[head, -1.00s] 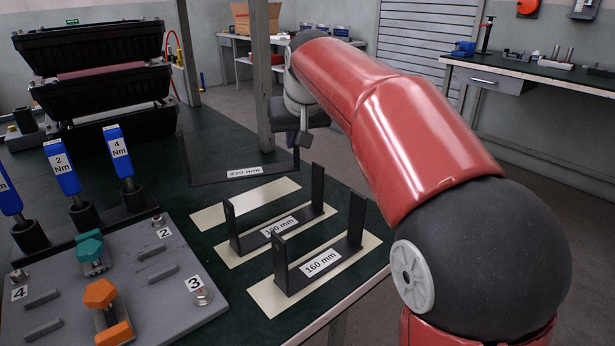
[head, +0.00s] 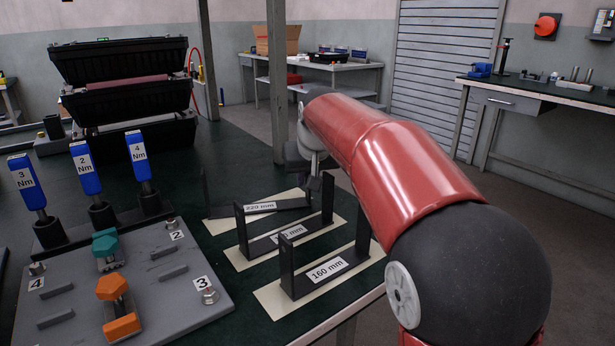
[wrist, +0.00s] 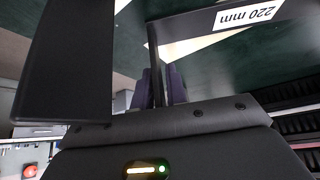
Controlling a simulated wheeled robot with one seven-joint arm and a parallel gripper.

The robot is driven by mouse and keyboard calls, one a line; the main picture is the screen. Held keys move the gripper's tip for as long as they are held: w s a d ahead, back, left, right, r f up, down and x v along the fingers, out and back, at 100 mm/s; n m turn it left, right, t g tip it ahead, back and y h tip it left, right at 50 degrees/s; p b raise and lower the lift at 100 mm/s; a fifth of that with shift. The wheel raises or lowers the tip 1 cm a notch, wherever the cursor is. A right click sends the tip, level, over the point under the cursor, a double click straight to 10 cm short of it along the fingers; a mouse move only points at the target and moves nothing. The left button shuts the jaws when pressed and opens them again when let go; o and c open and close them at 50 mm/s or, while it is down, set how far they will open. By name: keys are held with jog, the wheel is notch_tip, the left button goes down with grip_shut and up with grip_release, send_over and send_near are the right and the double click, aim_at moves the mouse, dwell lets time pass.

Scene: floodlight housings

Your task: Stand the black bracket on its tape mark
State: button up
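The black bracket labelled 220 mm (head: 262,207) is upright over the rearmost cream tape mark (head: 214,226), partly covering that strip. I cannot tell whether its base touches the tape or hangs just above it. My gripper (head: 307,180) is at the bracket's right end, partly hidden behind the middle bracket's upright. In the wrist view, my gripper's fingers (wrist: 160,87) close around the thin right upright. The 220 mm label (wrist: 249,15) shows upside down there, with some tape visible below the bracket.
The middle bracket (head: 262,247) and the 160 mm bracket (head: 325,270) stand on their own tape strips in front. A grey fixture plate (head: 185,300) with clamps lies at left, behind it blue torque drivers (head: 84,168). Black housings (head: 120,95) are stacked at the back left.

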jog(key=shift+o, duration=1.1)
jog(key=shift+r, duration=0.25)
jog(key=v, duration=1.2)
jog(key=shift+p, duration=0.45)
jog(key=shift+s+f, duration=0.1)
